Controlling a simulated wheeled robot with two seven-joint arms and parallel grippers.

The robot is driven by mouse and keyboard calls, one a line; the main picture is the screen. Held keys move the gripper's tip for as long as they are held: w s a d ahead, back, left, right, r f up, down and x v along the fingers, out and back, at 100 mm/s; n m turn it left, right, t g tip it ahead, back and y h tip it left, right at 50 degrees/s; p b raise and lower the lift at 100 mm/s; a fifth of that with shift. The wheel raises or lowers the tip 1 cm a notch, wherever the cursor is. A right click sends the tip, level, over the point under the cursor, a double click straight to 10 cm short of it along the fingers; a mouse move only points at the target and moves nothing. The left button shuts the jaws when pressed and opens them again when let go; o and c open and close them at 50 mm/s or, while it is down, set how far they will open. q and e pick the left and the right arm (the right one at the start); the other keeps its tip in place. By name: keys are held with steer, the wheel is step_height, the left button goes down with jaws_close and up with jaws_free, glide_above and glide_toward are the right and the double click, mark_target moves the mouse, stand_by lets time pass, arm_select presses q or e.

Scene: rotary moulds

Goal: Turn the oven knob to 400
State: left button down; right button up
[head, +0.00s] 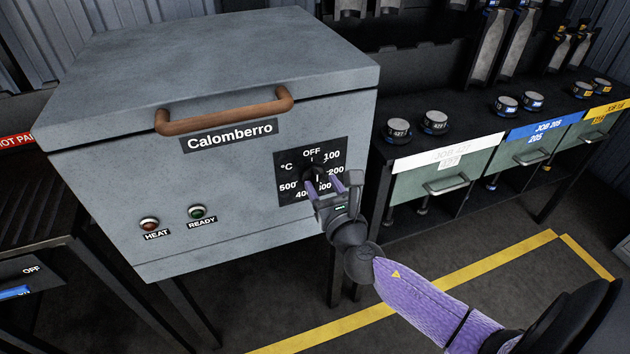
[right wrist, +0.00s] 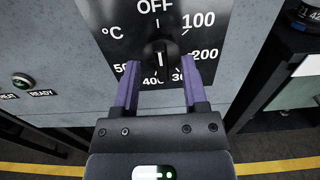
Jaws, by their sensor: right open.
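The oven (head: 230,190) is a grey box labelled Calomberro. Its black dial plate (head: 292,161) carries a round black knob (head: 313,169), also central in the right wrist view (right wrist: 160,52). The scale runs from OFF at the top through 100, 200, 300, 400 and 500. A white mark on the knob's lower half points roughly down, near 300 and 400; the exact setting is unclear. My right gripper (head: 325,184) is open, its purple fingers either side of the knob's lower part (right wrist: 161,72). Contact cannot be told. My left gripper is out of view.
A red HEAT lamp (head: 149,224) and a green READY lamp (head: 196,212) sit on the oven front. A brown handle (head: 225,110) sticks out above. At right stands a bench with green drawers (head: 430,182) and several round moulds. The floor below has yellow lines.

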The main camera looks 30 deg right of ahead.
mark_target(315, 179)
steer(key=shift+x, duration=1.2)
jaws_close()
steer(key=shift+f+m, duration=0.1)
steer(key=shift+m, duration=0.2)
